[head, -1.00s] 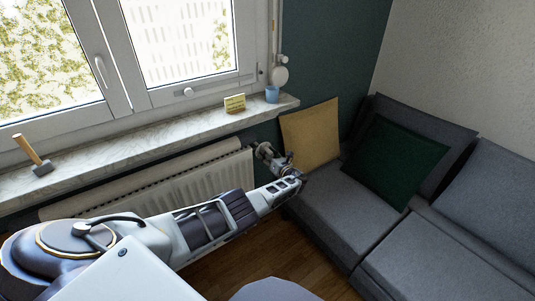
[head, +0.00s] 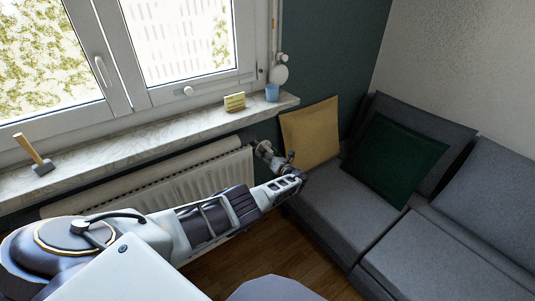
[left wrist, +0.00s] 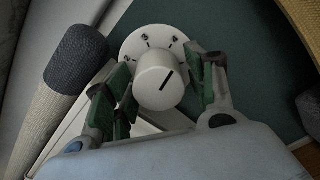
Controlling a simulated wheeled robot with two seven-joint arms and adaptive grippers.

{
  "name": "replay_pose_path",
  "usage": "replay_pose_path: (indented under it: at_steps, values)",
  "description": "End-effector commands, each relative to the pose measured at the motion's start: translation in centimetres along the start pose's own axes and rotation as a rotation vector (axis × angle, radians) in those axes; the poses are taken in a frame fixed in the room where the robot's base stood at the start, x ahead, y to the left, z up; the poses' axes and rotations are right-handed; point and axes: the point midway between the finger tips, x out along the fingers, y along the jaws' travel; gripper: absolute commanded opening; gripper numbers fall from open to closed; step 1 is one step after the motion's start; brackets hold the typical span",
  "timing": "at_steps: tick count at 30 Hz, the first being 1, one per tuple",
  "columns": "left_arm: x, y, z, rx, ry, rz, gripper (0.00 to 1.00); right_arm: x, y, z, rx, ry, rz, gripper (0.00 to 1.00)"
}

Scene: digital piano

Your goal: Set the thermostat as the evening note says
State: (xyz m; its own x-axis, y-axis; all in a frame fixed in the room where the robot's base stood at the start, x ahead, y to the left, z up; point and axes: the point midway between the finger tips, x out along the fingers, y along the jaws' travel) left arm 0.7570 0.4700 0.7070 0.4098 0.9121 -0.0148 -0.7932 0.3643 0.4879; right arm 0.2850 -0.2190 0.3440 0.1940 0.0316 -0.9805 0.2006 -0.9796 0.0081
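A white round thermostat knob (left wrist: 160,82) with a black line mark sits on a white dial plate in the left wrist view. The line slants toward the upper right. In the head view my left arm reaches to the radiator's right end. The yellow note (head: 235,102) stands on the windowsill; its writing is not legible. My right gripper is out of view.
The radiator (head: 200,180) hangs below the marble windowsill (head: 130,148). A grey sofa (head: 440,255) with yellow (head: 311,133) and green (head: 393,160) cushions is close to the right of my gripper.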

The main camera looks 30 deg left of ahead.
Motion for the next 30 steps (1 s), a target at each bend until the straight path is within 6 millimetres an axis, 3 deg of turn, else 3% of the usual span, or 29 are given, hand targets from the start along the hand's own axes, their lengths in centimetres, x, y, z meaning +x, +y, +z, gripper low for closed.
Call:
replay_pose_path:
  at_steps: [17, 30]
  values:
    - [-0.1, 0.0, 0.2, -0.003, -0.003, 0.001, 0.64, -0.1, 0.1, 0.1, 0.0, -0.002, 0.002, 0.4]
    - [-1.9, 0.0, 0.2, -0.002, -0.004, 0.001, 0.64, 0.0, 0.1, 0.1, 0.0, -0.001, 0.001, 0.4]
